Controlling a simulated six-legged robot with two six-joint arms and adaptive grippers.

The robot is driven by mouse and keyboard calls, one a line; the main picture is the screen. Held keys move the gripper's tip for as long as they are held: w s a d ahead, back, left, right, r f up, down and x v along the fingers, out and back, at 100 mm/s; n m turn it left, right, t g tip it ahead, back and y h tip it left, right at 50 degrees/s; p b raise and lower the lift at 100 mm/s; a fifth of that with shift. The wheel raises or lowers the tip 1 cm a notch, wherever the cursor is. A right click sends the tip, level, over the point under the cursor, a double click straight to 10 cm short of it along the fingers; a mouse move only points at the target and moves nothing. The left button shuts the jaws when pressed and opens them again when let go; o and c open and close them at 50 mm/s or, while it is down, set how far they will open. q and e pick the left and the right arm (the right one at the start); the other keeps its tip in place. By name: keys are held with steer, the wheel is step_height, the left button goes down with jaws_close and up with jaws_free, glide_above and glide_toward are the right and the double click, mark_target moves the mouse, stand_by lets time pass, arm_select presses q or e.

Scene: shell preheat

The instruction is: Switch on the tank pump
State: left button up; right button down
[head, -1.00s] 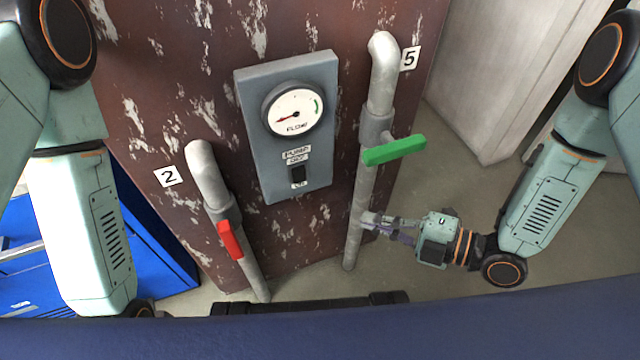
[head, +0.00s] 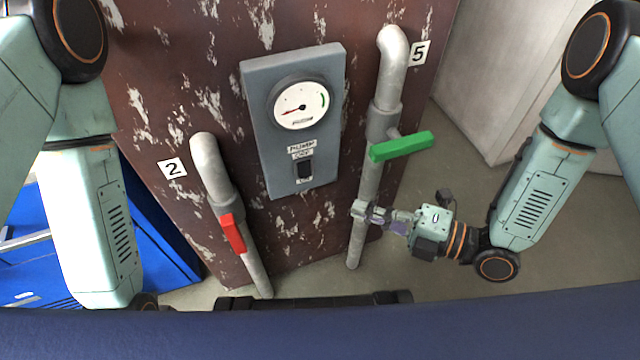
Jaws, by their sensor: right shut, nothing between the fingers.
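The pump panel (head: 262,110) is a grey plate on a rusty brown tank wall. It carries a round flow gauge (head: 300,104) with its red needle toward the left. Below the gauge are small labels and a black rocker switch (head: 304,170). My right gripper (head: 366,212) is shut and empty, below and right of the switch, in front of the lower part of the pipe marked 5. I cannot tell whether it touches that pipe. My left arm comes in at the left, and its gripper is out of view.
A green lever (head: 402,146) sticks out across pipe 5 (head: 391,70), above my right gripper. A red lever (head: 232,233) hangs along pipe 2 (head: 209,165). A blue cabinet (head: 158,235) stands at lower left. Open floor (head: 455,160) lies to the right of the tank.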

mark_target(303, 178)
steer(key=shift+w+a+f+b, duration=0.2)
steer(key=shift+w+a+b, duration=0.5)
steer(key=shift+w+a, duration=0.6)
steer(key=shift+w+a+f+b, duration=0.2)
steer(key=shift+w+a+b, duration=0.45)
steer(key=shift+w+a, duration=0.6)
steer(key=shift+w+a+f+b, duration=0.2)
steer(key=shift+w+a+b, duration=0.5)
steer(key=shift+w+a, duration=0.6)
steer(key=shift+s+a, duration=0.15)
steer(key=shift+s, duration=0.05)
steer(key=shift+w+a, duration=0.1)
steer(key=shift+w, duration=0.05)
steer(key=shift+f, duration=0.1)
